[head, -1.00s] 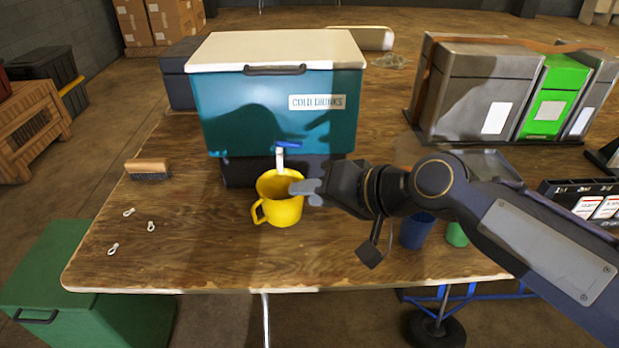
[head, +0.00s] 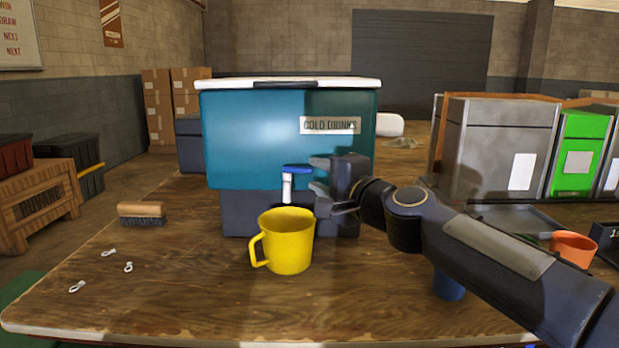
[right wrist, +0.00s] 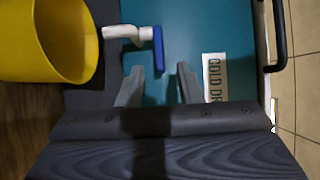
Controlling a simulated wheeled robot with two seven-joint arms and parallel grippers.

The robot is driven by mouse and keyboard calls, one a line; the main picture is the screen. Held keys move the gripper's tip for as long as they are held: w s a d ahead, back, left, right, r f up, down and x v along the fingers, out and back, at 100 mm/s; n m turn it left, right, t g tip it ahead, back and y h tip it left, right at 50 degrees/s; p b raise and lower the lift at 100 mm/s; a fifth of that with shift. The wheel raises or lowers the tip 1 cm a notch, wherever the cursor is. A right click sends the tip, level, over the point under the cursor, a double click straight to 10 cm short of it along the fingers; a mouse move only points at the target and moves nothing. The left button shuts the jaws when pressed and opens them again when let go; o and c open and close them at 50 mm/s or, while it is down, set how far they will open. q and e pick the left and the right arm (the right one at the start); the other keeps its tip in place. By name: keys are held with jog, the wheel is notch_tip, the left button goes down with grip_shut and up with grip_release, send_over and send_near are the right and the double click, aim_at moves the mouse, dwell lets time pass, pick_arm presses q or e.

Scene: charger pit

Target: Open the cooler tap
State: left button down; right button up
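The teal cooler (head: 255,140) with a white lid and a "COLD DRINKS" label stands on a dark base on the wooden table. Its white tap (head: 287,186) with a blue lever (head: 296,168) sticks out low on the front. The tap (right wrist: 122,33) and lever (right wrist: 158,50) also show in the right wrist view, ahead of the fingers. A yellow mug (head: 288,242) stands upright below the tap. My right gripper (head: 318,176) is open and empty, just right of the tap and apart from it; its fingers (right wrist: 160,85) are spread in the wrist view. My left gripper is not in view.
A brush (head: 142,213) and several small white clips (head: 128,267) lie on the left of the table (head: 180,290). Grey and green bins (head: 577,150) stand at right. A blue cup (head: 448,287) is partly behind my right arm, and an orange cup (head: 573,247) stands farther right.

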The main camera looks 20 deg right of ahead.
aim_at(309, 172)
jog(key=shift+x, duration=2.3)
jog(key=shift+c, duration=0.4)
grip_shut()
